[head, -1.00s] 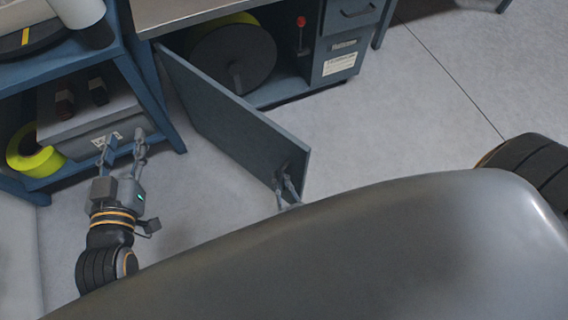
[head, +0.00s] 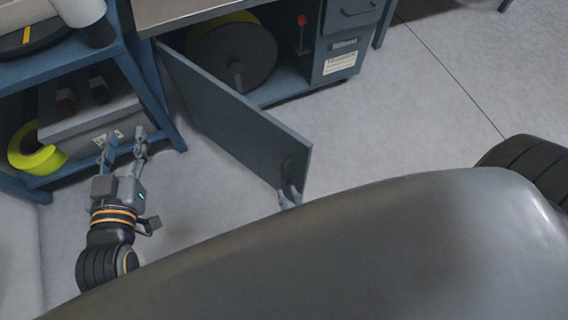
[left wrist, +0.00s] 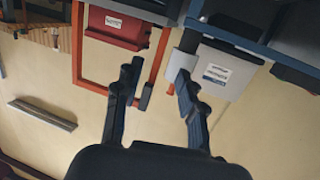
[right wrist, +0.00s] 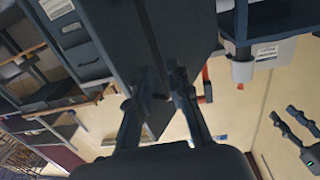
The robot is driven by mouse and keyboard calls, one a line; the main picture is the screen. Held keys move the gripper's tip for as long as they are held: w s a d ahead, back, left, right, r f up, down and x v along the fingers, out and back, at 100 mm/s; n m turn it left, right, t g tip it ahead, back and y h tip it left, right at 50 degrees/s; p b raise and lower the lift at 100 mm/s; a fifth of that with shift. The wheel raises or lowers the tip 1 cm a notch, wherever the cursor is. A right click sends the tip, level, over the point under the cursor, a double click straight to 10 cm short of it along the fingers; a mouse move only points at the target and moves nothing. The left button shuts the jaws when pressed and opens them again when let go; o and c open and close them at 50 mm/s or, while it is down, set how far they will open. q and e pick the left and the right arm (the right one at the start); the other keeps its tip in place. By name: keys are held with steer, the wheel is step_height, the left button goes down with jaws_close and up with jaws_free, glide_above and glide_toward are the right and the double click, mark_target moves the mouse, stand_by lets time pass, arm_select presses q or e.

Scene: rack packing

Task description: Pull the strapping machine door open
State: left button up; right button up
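The strapping machine door (head: 235,125) is a blue-grey panel standing wide open, swung out from the cabinet front. Its handle (head: 287,168) is near the free lower end. My right gripper (head: 289,195) is just below the handle, at the door's free end, partly hidden by my body. Its fingertips look apart, with no clear grip on the handle. In the right wrist view the fingers (right wrist: 165,80) are parted before the dark door panel (right wrist: 178,35). My left gripper (head: 124,140) is open and empty before the shelf; it also shows in the left wrist view (left wrist: 155,78).
The open cabinet holds a large dark reel (head: 232,58) and a red-knobbed lever (head: 301,35). A blue shelf (head: 165,115) at left carries a grey box (head: 85,122) and a yellow roll (head: 38,158). The floor right of the door is clear.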

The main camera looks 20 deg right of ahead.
steer(key=s, duration=0.6)
steer(key=shift+s+a, duration=0.2)
steer(key=shift+s, duration=0.1)
